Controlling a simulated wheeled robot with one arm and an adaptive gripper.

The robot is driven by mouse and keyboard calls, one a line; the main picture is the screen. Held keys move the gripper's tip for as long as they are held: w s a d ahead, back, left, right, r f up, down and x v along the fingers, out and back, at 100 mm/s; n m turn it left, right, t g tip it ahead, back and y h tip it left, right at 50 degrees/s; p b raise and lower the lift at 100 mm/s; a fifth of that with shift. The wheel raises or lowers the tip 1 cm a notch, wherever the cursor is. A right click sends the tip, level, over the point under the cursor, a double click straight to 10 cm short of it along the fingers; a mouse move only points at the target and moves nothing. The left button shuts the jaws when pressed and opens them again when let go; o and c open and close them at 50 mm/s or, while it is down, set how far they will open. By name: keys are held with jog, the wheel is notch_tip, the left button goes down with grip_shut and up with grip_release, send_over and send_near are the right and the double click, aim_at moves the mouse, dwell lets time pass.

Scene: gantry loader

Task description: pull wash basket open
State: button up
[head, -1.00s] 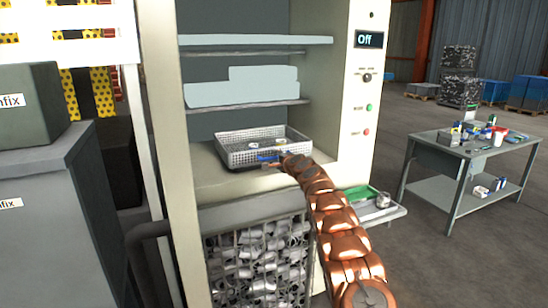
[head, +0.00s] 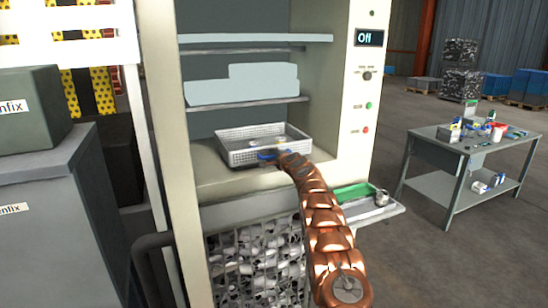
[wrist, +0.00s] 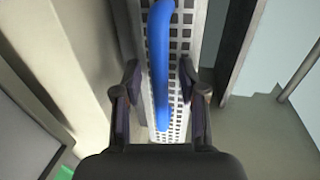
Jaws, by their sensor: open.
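The wash basket (head: 240,155) is a light grey perforated metal tray on the lower ledge inside the open cabinet. Its front wall carries a blue bar handle (wrist: 160,60), which also shows in the head view (head: 266,155). Some small parts lie inside the basket. My gripper (wrist: 160,95) is open, with one finger on each side of the blue handle and the perforated wall behind it. I see no clear contact between the fingers and the handle. In the head view my gripper is at the basket's front, partly hidden by my copper-coloured arm.
A mesh bin of metal parts (head: 255,262) stands below. A green tray (head: 355,192) sits at right on a side shelf. A cluttered table (head: 440,150) stands farther right.

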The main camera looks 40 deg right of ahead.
jog(key=shift+c, duration=0.3)
grip_shut()
dwell(0.3)
